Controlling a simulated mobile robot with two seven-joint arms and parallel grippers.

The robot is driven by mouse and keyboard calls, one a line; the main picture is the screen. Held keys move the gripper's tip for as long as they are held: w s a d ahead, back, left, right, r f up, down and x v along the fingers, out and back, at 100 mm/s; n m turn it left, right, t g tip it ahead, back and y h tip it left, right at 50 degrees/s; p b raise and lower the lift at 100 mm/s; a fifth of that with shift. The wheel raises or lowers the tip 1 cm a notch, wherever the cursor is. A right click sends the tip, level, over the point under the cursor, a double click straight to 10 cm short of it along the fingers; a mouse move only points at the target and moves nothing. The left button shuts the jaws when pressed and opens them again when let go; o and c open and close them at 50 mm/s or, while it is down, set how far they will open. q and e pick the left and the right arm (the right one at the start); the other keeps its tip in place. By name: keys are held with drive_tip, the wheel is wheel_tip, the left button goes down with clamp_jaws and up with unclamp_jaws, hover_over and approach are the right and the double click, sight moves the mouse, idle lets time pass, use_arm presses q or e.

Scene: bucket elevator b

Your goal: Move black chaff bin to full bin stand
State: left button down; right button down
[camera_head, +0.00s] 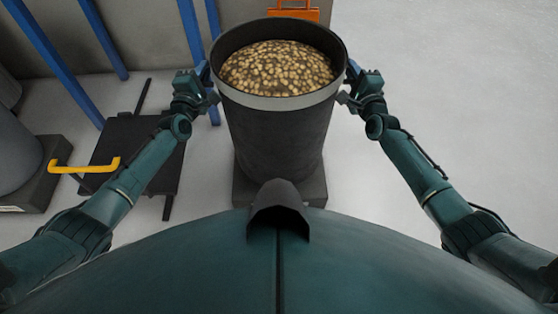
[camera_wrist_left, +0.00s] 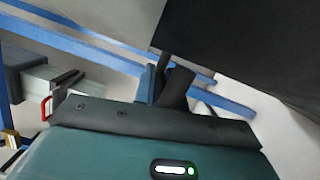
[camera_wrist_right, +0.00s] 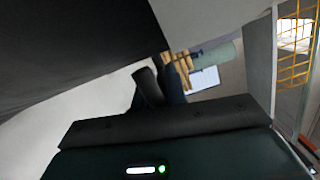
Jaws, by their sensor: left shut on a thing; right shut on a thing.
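The black chaff bin (camera_head: 275,135) stands upright in front of me in the head view, filled near its rim with tan, lumpy chaff (camera_head: 277,68). A grey band runs below the rim. My left gripper (camera_head: 212,97) is shut on the bin's left side near the top. My right gripper (camera_head: 345,98) is shut on its right side at similar height. The bin's dark wall also fills the upper right of the left wrist view (camera_wrist_left: 245,40) and the upper left of the right wrist view (camera_wrist_right: 70,45). The exact grip contact is hidden.
A dark square base (camera_head: 313,185) shows below the bin; whether they touch is unclear. A low black platform (camera_head: 113,150) lies left, beside blue posts (camera_head: 60,60). A grey drum (camera_head: 15,155) on a dark base and a yellow handle (camera_head: 85,168) are further left. Floor at right is clear.

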use_arm(q)
drive_tip(key=shift+w+r, duration=0.1)
drive_tip(key=shift+r, duration=0.05)
use_arm(e)
drive_tip(key=shift+r, duration=0.15)
